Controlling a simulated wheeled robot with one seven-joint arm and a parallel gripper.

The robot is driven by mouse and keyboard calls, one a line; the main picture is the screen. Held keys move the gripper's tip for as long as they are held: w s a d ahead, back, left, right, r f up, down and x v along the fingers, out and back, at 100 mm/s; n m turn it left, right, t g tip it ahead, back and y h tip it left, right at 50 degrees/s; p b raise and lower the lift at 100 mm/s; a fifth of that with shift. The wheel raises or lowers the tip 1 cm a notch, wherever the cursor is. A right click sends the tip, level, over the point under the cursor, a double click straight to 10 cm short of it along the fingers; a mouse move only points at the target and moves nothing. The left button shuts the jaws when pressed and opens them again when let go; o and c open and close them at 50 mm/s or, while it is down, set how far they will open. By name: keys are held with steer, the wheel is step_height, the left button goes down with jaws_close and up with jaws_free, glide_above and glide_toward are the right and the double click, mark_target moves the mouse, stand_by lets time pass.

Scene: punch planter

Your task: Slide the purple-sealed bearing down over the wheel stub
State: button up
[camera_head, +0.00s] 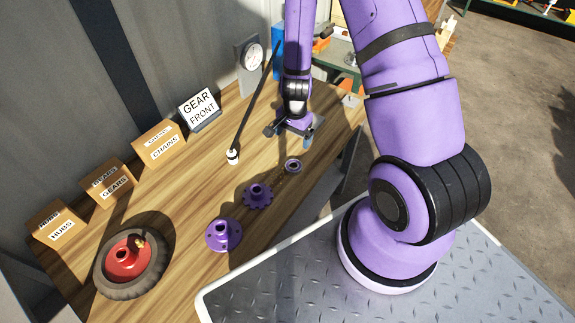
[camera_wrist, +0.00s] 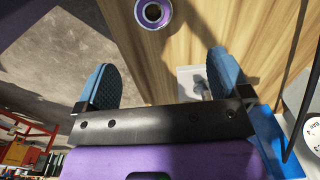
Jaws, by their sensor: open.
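The purple-sealed bearing (camera_head: 293,166) lies flat on the workbench, a silver ring with a purple band. It also shows at the top edge of the wrist view (camera_wrist: 153,24), beyond the fingertips. My gripper (camera_head: 290,133) is open and empty above the bench, a little behind the bearing in the head view. Its two blue finger pads (camera_wrist: 160,65) are spread wide in the wrist view. The wheel (camera_head: 108,288), a black tyre with a red hub (camera_head: 124,265), lies at the bench's near left. A short raised stub (camera_head: 122,253) stands at the hub's middle.
A purple gear (camera_head: 258,196) and a purple flanged hub (camera_head: 222,235) lie between bearing and wheel. Boxes (camera_head: 109,183) and a GEAR FRONT sign (camera_head: 200,110) line the back. Bare wood (camera_head: 185,200) lies between.

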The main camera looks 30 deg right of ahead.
step_height(320, 180, down, 3)
glide_above(293, 164)
steer(key=s+a, duration=0.1)
steer(key=s, duration=0.1)
steer(key=f, duration=0.5)
steer(key=shift+w+f, duration=0.1)
steer(key=shift+w, duration=0.15)
steer(key=shift+s+a+f, duration=0.1)
steer(key=shift+f, duration=1.25)
steer(key=shift+s+a+f, duration=0.1)
steer(key=shift+f, duration=1.2)
steer(key=c, duration=1.2)
steer(key=shift+o, duration=0.2)
steer(key=shift+d+r, duration=0.1)
steer(key=shift+r, duration=0.05)
